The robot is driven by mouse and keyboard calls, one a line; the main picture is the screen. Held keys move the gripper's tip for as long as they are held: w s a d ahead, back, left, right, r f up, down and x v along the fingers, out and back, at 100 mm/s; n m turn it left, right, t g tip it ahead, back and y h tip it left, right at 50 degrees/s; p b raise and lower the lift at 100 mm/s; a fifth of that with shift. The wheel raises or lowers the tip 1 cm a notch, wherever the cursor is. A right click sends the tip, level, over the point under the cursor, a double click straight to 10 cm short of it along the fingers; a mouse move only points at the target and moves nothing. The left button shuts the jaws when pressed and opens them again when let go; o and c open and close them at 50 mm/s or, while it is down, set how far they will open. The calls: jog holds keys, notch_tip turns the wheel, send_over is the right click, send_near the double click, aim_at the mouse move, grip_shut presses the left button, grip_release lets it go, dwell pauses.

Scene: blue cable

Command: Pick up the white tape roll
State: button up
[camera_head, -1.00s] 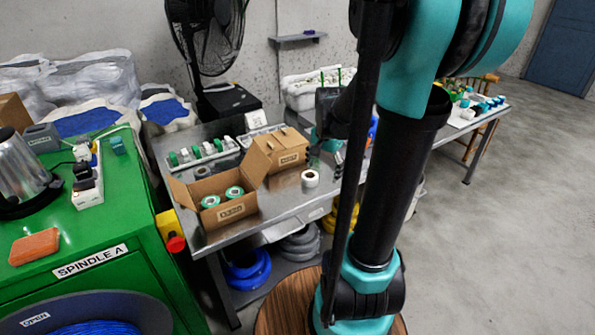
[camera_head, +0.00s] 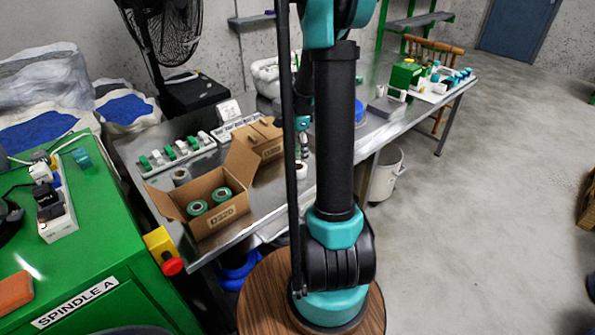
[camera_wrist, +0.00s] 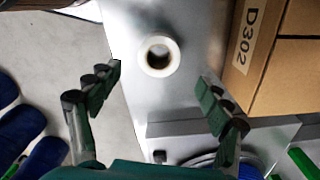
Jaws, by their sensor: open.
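The white tape roll (camera_wrist: 148,57) lies flat on the metal table (camera_wrist: 120,22) near its edge in the wrist view, its round hole facing the camera. My gripper (camera_wrist: 160,82) is open and empty, with its two fingers apart to the left and right of the roll and just short of it in the picture. The gap to the roll in depth is hard to judge. In the head view the white tape roll (camera_head: 301,170) shows right of the cardboard boxes, partly hidden behind my arm. My gripper is mostly hidden by the arm there.
A closed cardboard box (camera_wrist: 287,62) stands close to the right of the roll. An open box (camera_head: 222,218) holds green-and-white rolls. A row of small items (camera_head: 176,155) sits at the back of the table. The table top around the roll is mostly bare.

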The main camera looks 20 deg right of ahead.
aim_at(298, 167)
jog(key=shift+s+f, duration=0.1)
jog(key=shift+f, duration=4.15)
jog(key=shift+c, duration=0.2)
jog(key=c, duration=1.2)
